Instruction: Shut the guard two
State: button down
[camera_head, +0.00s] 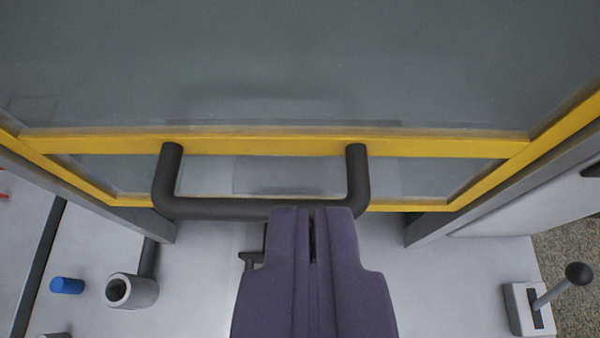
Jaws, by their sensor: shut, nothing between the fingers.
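A guard (95,144) with a yellow frame and grey see-through panels fills the upper part of the view. A dark U-shaped handle (235,208) is fixed to its yellow bar. My gripper (312,212) is purple, with its fingers together and nothing between them. Its tips overlap the right part of the handle's long bar in the picture; I cannot tell whether they touch it. I see no number on the guard, and its lower edge is partly covered by the handle.
Grey posts stand at left (130,217) and right (450,215). On the pale surface are a blue cylinder (67,286) and a grey hollow cylinder (143,291) at lower left, and a ball-topped lever (552,293) at lower right. A small dark fitting (250,258) sits beside my gripper.

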notch_tip(320, 180, down, 5)
jog(key=w, duration=0.3)
jog(key=shift+f+b, duration=0.15)
jog(key=shift+b, duration=0.2)
jog(key=shift+s+d+f, duration=0.1)
notch_tip(320, 180, down, 17)
jog(key=b, duration=1.4)
jog(key=shift+s+b, duration=0.15)
jog(key=shift+b, duration=0.15)
jog(key=shift+r, duration=0.2)
